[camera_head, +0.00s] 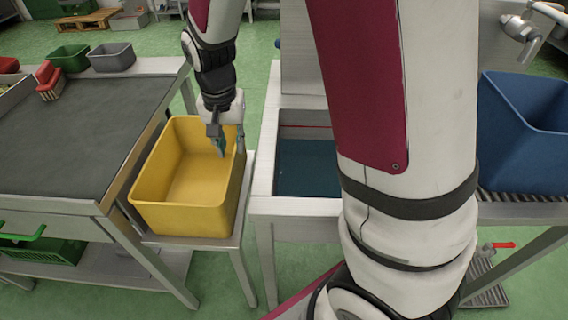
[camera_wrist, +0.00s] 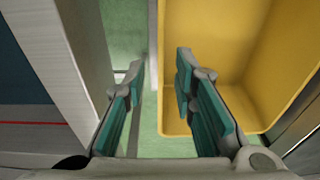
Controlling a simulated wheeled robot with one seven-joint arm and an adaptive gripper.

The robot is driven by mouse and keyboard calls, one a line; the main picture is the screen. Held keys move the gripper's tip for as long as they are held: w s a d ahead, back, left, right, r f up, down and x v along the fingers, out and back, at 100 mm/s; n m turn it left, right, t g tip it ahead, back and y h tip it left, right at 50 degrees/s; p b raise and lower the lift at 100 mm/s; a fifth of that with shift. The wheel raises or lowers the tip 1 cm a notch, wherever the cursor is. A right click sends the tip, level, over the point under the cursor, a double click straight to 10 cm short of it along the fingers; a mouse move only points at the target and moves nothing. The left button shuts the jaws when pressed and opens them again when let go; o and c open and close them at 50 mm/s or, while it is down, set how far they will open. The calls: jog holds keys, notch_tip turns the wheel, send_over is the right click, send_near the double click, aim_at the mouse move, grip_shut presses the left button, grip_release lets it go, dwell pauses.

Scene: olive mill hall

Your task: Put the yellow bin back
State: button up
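The yellow bin (camera_head: 182,217) stands upright and looks empty on a small metal stand (camera_head: 243,210) between the dark-topped table and the sink. In the wrist view the yellow bin (camera_wrist: 238,40) fills the upper right. My gripper (camera_head: 230,150) points down at the bin's right wall. In the wrist view my gripper (camera_wrist: 158,68) is open, with the wall's edge showing between its fingers. One finger is over the bin's side and the other over the gap towards the sink. I cannot tell whether the fingers touch the wall.
The table (camera_head: 75,130) at left carries a green bin (camera_head: 69,58), a grey bin (camera_head: 112,57) and a red-and-cream brush (camera_head: 48,80). A sink (camera_head: 306,165) is close on the right. A blue bin (camera_head: 525,135) stands further right, beyond my arm.

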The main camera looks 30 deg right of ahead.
jog(key=s+d+r+n, duration=0.1)
jog(key=s+r+n, duration=0.3)
jog(key=s+r, duration=1)
jog(key=s+n, duration=0.3)
jog(key=s, duration=1.4)
jog(key=shift+d, duration=0.2)
jog(key=shift+r, duration=0.1)
notch_tip(320, 180, up, 21)
jog(key=t+p, duration=0.3)
jog(key=p, duration=1.6)
jog(key=shift+a+y, duration=0.2)
jog(key=shift+y, duration=0.1)
jog(key=shift+w, duration=0.1)
